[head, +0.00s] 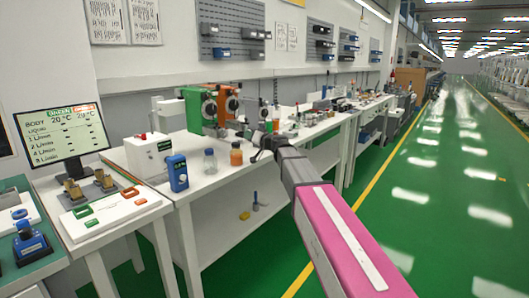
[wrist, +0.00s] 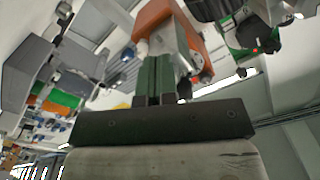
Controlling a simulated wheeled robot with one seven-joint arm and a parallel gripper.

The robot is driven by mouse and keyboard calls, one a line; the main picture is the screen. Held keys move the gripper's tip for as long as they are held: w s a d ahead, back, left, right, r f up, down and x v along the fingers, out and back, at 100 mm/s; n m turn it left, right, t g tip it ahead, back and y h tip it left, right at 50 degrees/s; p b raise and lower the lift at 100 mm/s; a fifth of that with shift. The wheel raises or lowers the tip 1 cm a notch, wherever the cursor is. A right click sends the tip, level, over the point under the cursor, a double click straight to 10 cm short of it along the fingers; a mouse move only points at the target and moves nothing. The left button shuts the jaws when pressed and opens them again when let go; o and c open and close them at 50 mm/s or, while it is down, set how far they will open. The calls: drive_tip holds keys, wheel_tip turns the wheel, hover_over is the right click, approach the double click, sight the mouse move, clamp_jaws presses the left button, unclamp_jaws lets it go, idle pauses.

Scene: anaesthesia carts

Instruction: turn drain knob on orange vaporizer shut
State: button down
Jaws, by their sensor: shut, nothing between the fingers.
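The orange vaporizer (head: 237,89) stands on the white bench beside a green-sided unit (head: 192,110), both with round dials at the front. In the wrist view an orange body (wrist: 152,15) is at the top, beyond my fingers. Small pale and dark round parts show beside it; I cannot tell which is the drain knob. My gripper (head: 263,147) is at the bench's front edge, right of and nearer than the vaporizer. In the wrist view my gripper (wrist: 160,68) has its fingers together and empty. I cannot tell whether they touch anything.
An orange-capped bottle (head: 236,155), a clear bottle (head: 210,161) and a blue device (head: 177,173) stand near the bench's front edge. A white box (head: 148,156) and a monitor (head: 58,133) are at the left. The green floor at the right is clear.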

drive_tip(key=shift+w+a+r, duration=0.35)
drive_tip(key=shift+w+a, duration=0.25)
drive_tip(key=shift+s+a+r, duration=0.2)
drive_tip(key=shift+r, duration=0.05)
idle(0.3)
drive_tip(key=shift+f, duration=0.1)
drive_tip(key=f+v, duration=0.1)
drive_tip(key=v, duration=0.5)
drive_tip(key=shift+s+f, duration=0.15)
drive_tip(key=shift+s, duration=0.35)
